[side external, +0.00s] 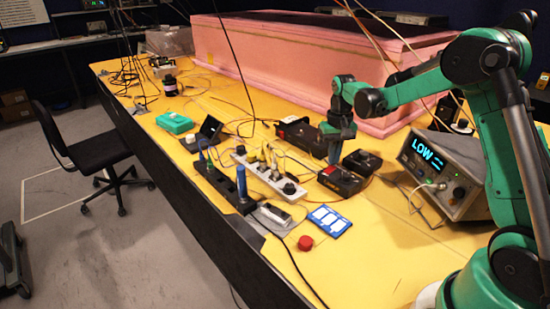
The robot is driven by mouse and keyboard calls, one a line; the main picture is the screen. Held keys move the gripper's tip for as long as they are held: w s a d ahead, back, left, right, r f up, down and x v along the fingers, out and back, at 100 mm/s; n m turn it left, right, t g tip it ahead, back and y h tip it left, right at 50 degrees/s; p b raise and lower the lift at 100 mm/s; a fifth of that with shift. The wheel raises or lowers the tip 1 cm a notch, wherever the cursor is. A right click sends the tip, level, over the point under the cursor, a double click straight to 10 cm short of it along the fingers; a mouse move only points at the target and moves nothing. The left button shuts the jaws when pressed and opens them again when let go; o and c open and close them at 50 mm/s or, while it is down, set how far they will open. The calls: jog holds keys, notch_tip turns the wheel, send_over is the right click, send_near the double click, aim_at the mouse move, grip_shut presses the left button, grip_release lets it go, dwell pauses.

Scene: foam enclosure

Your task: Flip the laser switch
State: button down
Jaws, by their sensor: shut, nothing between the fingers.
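My gripper (334,161) points down over the yellow table, shut and empty, with its fingertips just above or beside a black box. That black box (341,182) has orange marks on its front and lies in front of the pink foam enclosure. A second black box (297,131) with a red end lies behind and to the left of my gripper. I cannot make out which part is the laser switch. Whether my fingertips touch the box cannot be told from this view.
A white power strip (268,178) and a black power strip (222,184) with plugs and cables lie left of my gripper. The pink foam enclosure (270,65) stands behind. A display unit (440,172) reading LOW stands right. A red button (305,242) and blue card (328,220) lie in front.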

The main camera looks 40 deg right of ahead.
aim_at(332, 168)
jog(key=shift+f, duration=0.65)
jog(key=shift+r, duration=3.5)
jog(key=shift+a+r, duration=0.2)
jog(key=shift+a, duration=0.05)
jog(key=s+a+r+n+t, duration=0.1)
jog(key=s+a+n+t, duration=0.2)
jog(key=s+a, duration=0.2)
jog(key=s+a+r+n+t, duration=0.1)
jog(key=s+a+n+t, duration=0.2)
jog(key=a, duration=0.7)
jog(key=s+t, duration=0.1)
jog(key=s, duration=0.1)
jog(key=shift+s+a+r, duration=0.15)
jog(key=shift+s+r, duration=0.15)
jog(key=shift+r, duration=0.1)
